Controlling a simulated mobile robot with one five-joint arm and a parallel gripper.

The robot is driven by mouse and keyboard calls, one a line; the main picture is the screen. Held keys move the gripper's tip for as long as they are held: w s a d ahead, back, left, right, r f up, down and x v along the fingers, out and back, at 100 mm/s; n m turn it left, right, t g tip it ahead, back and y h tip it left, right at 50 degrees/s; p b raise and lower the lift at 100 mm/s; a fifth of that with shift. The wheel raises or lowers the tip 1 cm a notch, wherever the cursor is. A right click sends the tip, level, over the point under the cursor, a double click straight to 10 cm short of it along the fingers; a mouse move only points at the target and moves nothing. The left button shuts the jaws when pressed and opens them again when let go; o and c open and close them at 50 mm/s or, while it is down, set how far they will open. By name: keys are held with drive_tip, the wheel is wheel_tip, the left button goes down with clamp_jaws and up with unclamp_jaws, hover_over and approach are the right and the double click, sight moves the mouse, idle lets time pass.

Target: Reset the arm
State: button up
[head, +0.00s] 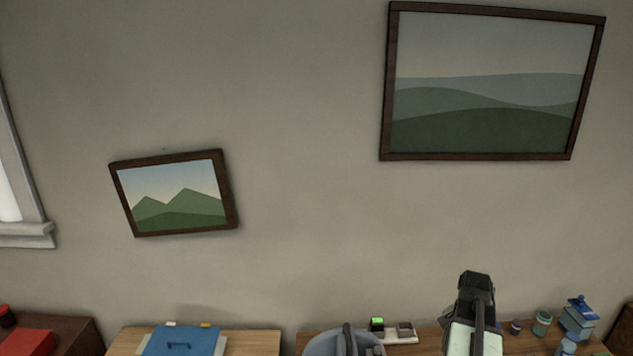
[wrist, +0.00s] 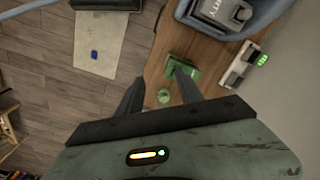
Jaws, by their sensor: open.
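My gripper (wrist: 160,88) shows in the wrist view with its two dark fingers apart and nothing held between them. Below and beyond the fingers is a wooden tabletop (wrist: 152,72). A green object (wrist: 185,72) and a small pale-green round item (wrist: 164,97) show on it, near and between the fingers. In the head view my arm (head: 475,310) stands up at the lower right in front of the table; I cannot make out the fingers there.
A smaller framed picture (head: 175,193) hangs tilted on the wall, and a larger one (head: 490,85) hangs upper right. A blue folder (head: 180,340), a blue-grey container (head: 325,343), jars (head: 542,322) and a blue canister (head: 578,320) crowd the tabletops. A pale mat (wrist: 100,45) lies on the floor.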

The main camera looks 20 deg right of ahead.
drive_tip(key=w+a+n, duration=0.5)
drive_tip(key=a, duration=0.8)
drive_tip(key=w+a+n, duration=0.5)
drive_tip(key=a, duration=0.9)
drive_tip(key=w+a+n, duration=0.4)
drive_tip(key=w+a, duration=0.2)
drive_tip(key=a, duration=0.7)
wheel_tip(320, 180, down, 20)
drive_tip(key=s+a+b, duration=0.1)
drive_tip(key=s+b, duration=0.2)
drive_tip(key=b, duration=1.7)
drive_tip(key=shift+a+n, duration=0.2)
drive_tip(key=shift+n, duration=0.2)
drive_tip(key=shift+f, duration=0.1)
